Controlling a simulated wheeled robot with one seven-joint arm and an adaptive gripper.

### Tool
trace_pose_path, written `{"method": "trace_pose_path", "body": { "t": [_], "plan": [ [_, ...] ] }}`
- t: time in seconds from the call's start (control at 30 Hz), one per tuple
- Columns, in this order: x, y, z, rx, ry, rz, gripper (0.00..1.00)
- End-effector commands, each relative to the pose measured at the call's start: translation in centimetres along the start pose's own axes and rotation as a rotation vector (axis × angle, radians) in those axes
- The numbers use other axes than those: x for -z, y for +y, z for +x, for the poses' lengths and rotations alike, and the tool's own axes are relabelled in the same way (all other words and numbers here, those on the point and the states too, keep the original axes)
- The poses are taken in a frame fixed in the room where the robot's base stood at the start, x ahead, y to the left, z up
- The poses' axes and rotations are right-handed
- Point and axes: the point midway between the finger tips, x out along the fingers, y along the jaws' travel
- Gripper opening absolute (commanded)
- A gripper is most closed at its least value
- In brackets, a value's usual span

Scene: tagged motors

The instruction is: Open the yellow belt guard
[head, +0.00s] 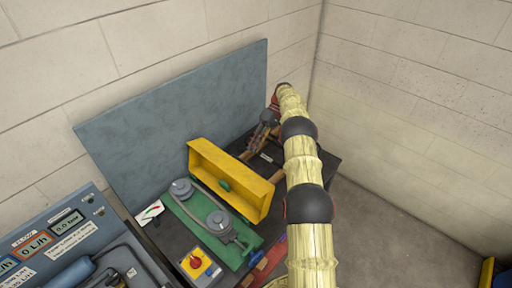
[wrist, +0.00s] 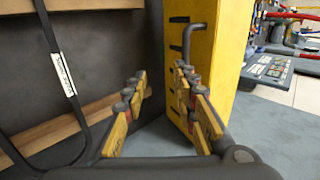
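The yellow belt guard (head: 232,172) stands swung up on its edge in the head view, its hollow side facing the pulleys. Two grey pulleys (head: 217,221) and their belt lie uncovered on a green base (head: 185,226). In the wrist view the guard (wrist: 218,60) is a tall yellow wall at right, with a dark handle (wrist: 188,42) on it. My gripper (wrist: 160,74) is open with nothing between its fingers. Its right finger overlaps the guard's face; I cannot tell if they touch. In the head view my gripper (head: 262,132) is behind the guard, partly hidden.
A grey board (head: 180,110) stands behind the dark bench. A yellow box with a red knob (head: 196,262) and a gauge card (head: 150,213) are near the pulleys. A panel with displays (head: 45,245) is at lower left. Floor at right is mostly clear.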

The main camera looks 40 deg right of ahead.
Motion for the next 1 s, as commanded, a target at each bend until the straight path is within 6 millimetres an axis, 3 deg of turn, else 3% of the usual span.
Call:
{"method": "trace_pose_path", "body": {
  "t": [0.27,0.7,1.0],
  "plan": [
    [0.0,-0.8,-0.8,-0.001,0.001,-0.001,0.28],
    [0.0,-5.9,-6.1,-0.001,0.000,0.000,0.28],
    [0.0,-6.9,-7.2,0.000,0.000,0.001,0.28]
  ]
}}
